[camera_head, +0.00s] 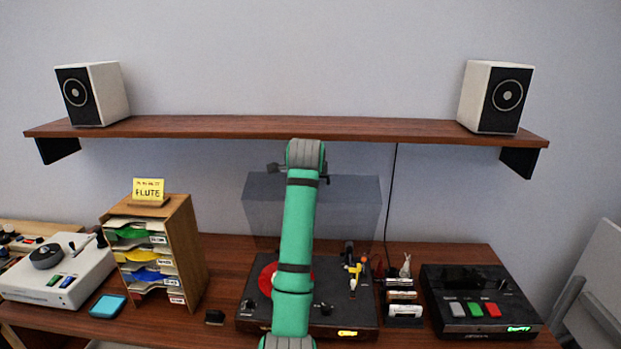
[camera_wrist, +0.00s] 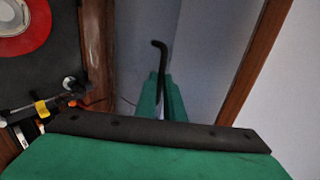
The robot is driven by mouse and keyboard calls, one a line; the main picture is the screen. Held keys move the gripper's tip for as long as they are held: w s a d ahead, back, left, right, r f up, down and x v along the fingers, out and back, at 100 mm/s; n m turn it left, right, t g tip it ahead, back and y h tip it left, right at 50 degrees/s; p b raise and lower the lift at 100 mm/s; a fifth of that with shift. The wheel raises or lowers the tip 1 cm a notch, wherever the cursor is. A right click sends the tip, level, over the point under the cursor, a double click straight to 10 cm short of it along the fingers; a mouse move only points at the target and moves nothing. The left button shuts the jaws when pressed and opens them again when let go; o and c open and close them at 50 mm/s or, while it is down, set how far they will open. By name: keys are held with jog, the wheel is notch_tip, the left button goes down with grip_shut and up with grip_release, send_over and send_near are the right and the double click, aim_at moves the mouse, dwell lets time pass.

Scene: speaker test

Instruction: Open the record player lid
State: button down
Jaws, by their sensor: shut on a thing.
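The record player (camera_head: 350,312) is a dark box with a red record (camera_head: 266,279) on the left of its top, partly behind my arm. Its smoky see-through lid (camera_head: 352,208) stands raised, near upright, at the back, below the shelf. My arm crosses in front of the lid's middle. In the wrist view my green gripper (camera_wrist: 162,95) is shut on a dark bent rod (camera_wrist: 160,60), which looks like the lid's handle. The red record also shows in that view's upper left corner (camera_wrist: 25,38). In the head view my fingertips are hidden behind my arm's end.
A wooden shelf (camera_head: 220,127) with two speakers (camera_head: 98,95) (camera_head: 497,98) hangs above the lid. A wooden sorter (camera_head: 187,240) stands left, a black button device (camera_head: 470,300) right. Small items (camera_head: 403,298) crowd the player's right side.

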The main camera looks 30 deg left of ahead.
jog(key=shift+d+r, duration=0.4)
jog(key=shift+d, duration=0.05)
jog(key=c, duration=1.9)
grip_release()
jog(key=shift+a, duration=0.15)
jog(key=shift+o, duration=0.2)
jog(key=shift+s+a+f, duration=0.15)
jog(key=shift+s+a, duration=0.1)
jog(key=shift+s+d, duration=0.2)
jog(key=v, duration=1)
jog(key=shift+s+r, duration=0.15)
jog(key=shift+r, duration=0.05)
